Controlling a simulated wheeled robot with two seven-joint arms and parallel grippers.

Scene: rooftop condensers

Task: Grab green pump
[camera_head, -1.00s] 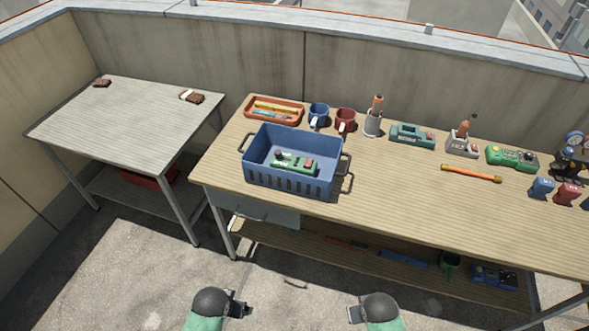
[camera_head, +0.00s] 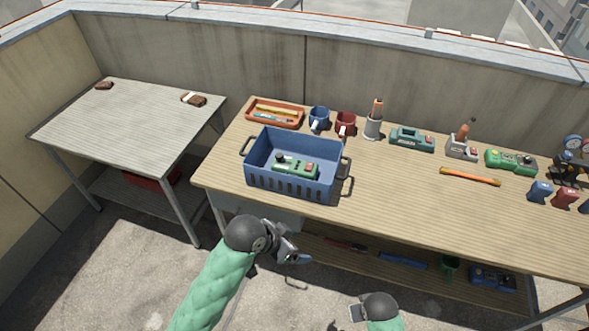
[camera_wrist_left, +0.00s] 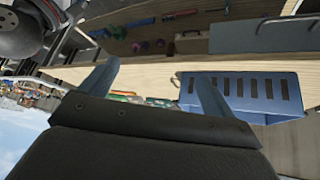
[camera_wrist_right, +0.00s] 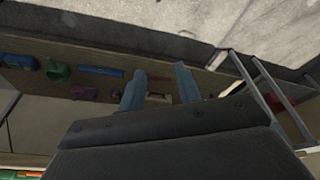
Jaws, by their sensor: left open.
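A green pump-like unit with a red part and a dark knob (camera_head: 295,167) lies inside the blue crate (camera_head: 290,185) on the long bench. Another green unit (camera_head: 511,160) and a teal one (camera_head: 412,139) stand farther right; which is the pump is not certain. My left gripper (camera_head: 297,256) is open and empty, in front of the bench edge and below the crate. In the left wrist view the crate (camera_wrist_left: 240,92) shows beyond its fingers. My right gripper (camera_head: 353,312) is low at the bottom; the right wrist view shows its fingers (camera_wrist_right: 160,85) apart and empty.
An orange rod (camera_head: 470,177) lies to the right. Bare bench top lies right of the crate. A side table (camera_head: 130,125) stands left.

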